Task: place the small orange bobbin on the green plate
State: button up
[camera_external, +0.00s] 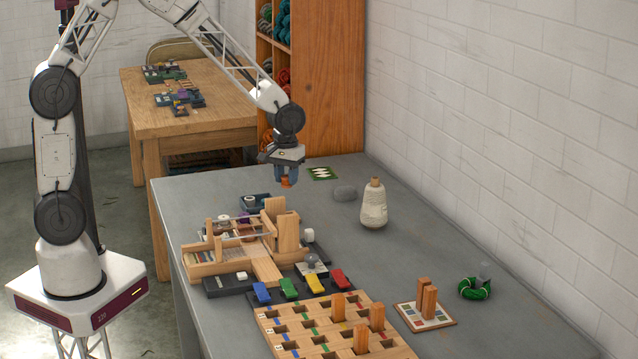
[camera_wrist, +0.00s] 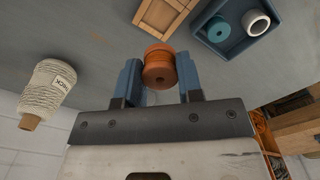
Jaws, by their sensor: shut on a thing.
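My gripper (camera_external: 287,179) is shut on the small orange bobbin (camera_external: 287,183) and holds it in the air above the far part of the grey table. In the wrist view the orange bobbin (camera_wrist: 159,64) sits between the two blue fingers of my gripper (camera_wrist: 159,74). A flat green square with white shapes (camera_external: 322,173) lies at the back of the table, right of my gripper; it is the only flat green plate-like thing I see. It does not clearly show in the wrist view.
A dark blue tray (camera_wrist: 207,40) holds a teal spool and a white ring. A wooden device (camera_external: 240,262) and a peg board (camera_external: 290,330) fill the nearer table. A shelf (camera_external: 335,90) stands behind.

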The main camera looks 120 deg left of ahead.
jog(key=s+a+f, duration=0.1)
jog(key=s+a, duration=0.3)
jog(key=a, duration=0.3)
jog(key=s+a+f, duration=0.2)
jog(key=s+a, duration=0.2)
jog(key=a, duration=0.4)
jog(key=s+a+f, duration=0.1)
jog(key=s+a, duration=0.3)
jog(key=a, duration=0.3)
jog(key=shift+s+a+f, duration=0.15)
jog(key=shift+s+f, duration=0.05)
jog(key=shift+f, duration=0.1)
jog(key=shift+s+a+f, duration=0.15)
jog(key=shift+s+a, duration=0.3)
jog(key=shift+a, duration=0.05)
send_over(322, 173)
jog(key=shift+s+a+f, duration=0.15)
jog(key=shift+f, duration=0.6)
jog(key=shift+f, duration=1.75)
